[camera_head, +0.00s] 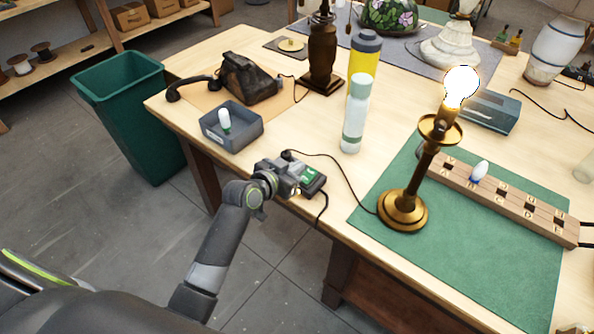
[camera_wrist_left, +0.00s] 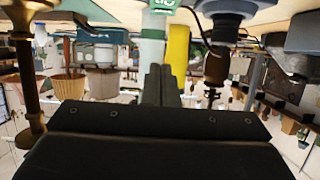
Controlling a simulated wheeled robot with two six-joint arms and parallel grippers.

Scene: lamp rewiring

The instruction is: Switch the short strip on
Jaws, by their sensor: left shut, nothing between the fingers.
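A small dark block with a green face (camera_head: 313,178), which looks like the short strip, sits at the table's front edge. My left gripper (camera_head: 296,172) is shut and empty right beside it and partly covers it; I cannot tell whether they touch. In the left wrist view my shut fingers (camera_wrist_left: 161,86) point at the bottles, and a green label (camera_wrist_left: 164,3) shows at the top edge. The strip's switch is not clearly visible. The brass lamp (camera_head: 403,208) stands on the green mat, its bulb (camera_head: 461,86) glowing white. My right gripper is not in view.
A white bottle (camera_head: 354,118) and a yellow bottle (camera_head: 363,62) stand behind the strip. A grey tray (camera_head: 231,133) holding a bulb is to its left. A cord runs to the lamp; another hangs over the edge. A wooden lettered block (camera_head: 515,207) lies at right.

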